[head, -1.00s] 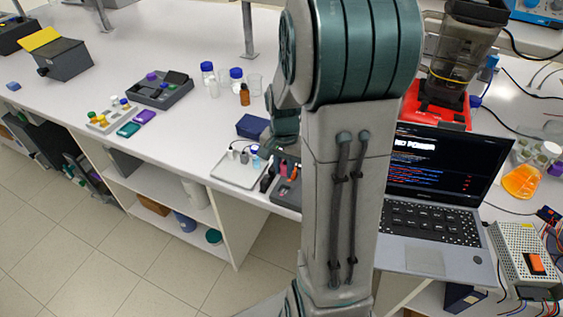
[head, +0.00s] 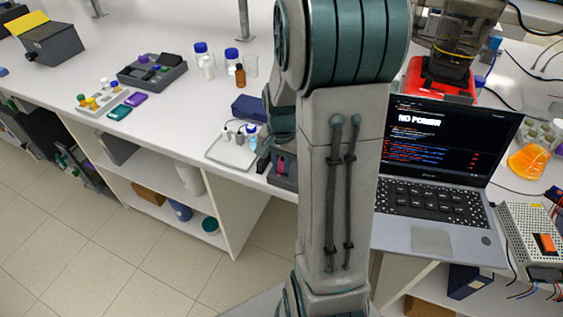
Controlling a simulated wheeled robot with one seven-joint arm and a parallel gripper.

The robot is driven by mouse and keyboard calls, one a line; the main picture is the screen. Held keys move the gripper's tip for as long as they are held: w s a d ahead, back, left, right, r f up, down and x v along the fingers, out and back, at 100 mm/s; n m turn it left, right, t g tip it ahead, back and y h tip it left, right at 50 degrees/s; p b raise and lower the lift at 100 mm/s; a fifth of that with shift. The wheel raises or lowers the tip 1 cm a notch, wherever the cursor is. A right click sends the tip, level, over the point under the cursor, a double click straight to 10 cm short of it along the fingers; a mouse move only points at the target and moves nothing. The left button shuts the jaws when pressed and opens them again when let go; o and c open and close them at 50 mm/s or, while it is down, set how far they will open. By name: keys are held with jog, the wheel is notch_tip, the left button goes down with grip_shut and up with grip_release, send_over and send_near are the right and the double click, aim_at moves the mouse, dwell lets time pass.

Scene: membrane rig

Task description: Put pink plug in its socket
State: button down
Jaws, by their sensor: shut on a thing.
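My gripper (head: 272,156) shows only in part beside my arm, dark and pointing down over the bench's front edge. It is shut on a small pink plug (head: 281,166), which sits low between the jaws. Directly below is a dark block (head: 283,181) at the bench edge, partly covered by my arm. I cannot tell whether the plug touches this block or is in an opening of it. No pink socket can be made out; my arm hides much of this area.
A white tray (head: 226,153) with small bottles lies left of my gripper, a dark blue box (head: 249,107) behind it. An open laptop (head: 430,240) showing "NO POWER" stands right of my arm, near a power supply (head: 530,235) with loose wires. The bench between is clear at left.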

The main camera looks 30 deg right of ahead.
jog(key=shift+s+f, duration=0.25)
jog(key=shift+f, duration=0.15)
jog(key=c, duration=1.4)
grip_release()
jog(key=shift+a, duration=0.1)
jog(key=shift+o, duration=1)
jog(key=shift+a+f, duration=0.1)
jog(key=shift+w+d+r, duration=0.1)
jog(key=shift+d+r, duration=0.15)
jog(key=shift+r, duration=0.2)
notch_tip(320, 180, up, 14)
jog(key=shift+w+a+b, duration=0.2)
jog(key=shift+a+b, duration=0.05)
jog(key=shift+b, duration=0.05)
